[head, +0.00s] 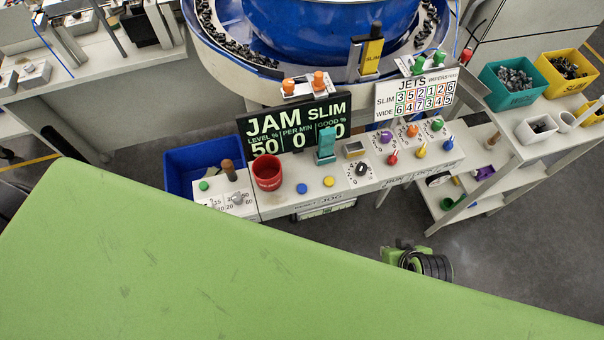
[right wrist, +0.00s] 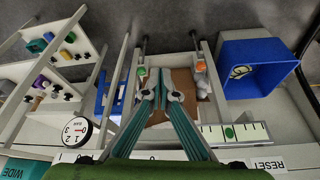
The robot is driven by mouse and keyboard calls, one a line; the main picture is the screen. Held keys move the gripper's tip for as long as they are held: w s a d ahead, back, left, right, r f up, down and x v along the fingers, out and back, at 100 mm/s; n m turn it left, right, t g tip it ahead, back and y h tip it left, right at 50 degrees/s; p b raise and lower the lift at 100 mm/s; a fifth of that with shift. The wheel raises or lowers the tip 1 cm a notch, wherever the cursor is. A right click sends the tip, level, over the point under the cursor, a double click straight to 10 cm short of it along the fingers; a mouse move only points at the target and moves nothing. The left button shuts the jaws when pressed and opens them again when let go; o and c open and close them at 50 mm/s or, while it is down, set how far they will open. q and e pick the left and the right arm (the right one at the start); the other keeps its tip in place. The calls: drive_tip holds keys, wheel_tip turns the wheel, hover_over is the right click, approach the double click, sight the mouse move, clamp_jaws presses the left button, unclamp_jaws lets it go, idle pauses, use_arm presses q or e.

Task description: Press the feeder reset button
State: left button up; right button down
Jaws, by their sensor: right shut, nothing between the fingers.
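In the head view, a white control panel (head: 380,165) carries several coloured buttons and knobs. A blue button (head: 301,188) and a yellow button (head: 329,181) sit side by side on its front left part. A green button (head: 204,186) sits on a smaller box at the left. My left gripper is not in view.
A red cup (head: 267,172) and a teal upright part (head: 325,145) stand beside the buttons. A display reading JAM (head: 293,122) rises behind them. A blue bin (head: 182,154) is at the left. A shelf cart (head: 517,145) with teal and yellow bins stands at the right.

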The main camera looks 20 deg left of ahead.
sight(304, 189)
drive_tip(key=w+a+r+n+t+y+p, duration=0.1)
drive_tip(key=w+a+r+n+y, duration=0.15)
drive_tip(key=a+r, duration=0.4)
drive_tip(key=w+a+r+n+y+p, duration=0.15)
drive_tip(key=w+a+r, duration=0.25)
drive_tip(key=r, duration=0.5)
use_arm(q)
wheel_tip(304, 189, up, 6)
drive_tip(key=p, duration=0.2)
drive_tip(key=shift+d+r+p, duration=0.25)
drive_tip(key=shift+p, duration=0.05)
use_arm(e)
drive_tip(key=a+r+n+g+y, duration=0.1)
drive_tip(key=a+r+n, duration=0.4)
drive_tip(key=a+n, duration=0.2)
drive_tip(key=s+a+r+n+g+y, duration=0.1)
drive_tip(key=a+r+n+y, duration=0.1)
drive_tip(key=a+r+n, duration=0.3)
drive_tip(key=a+n, duration=0.2)
drive_tip(key=n, duration=0.1)
drive_tip(key=shift+s+a+n+g, duration=0.15)
drive_tip(key=shift+n+g, duration=0.25)
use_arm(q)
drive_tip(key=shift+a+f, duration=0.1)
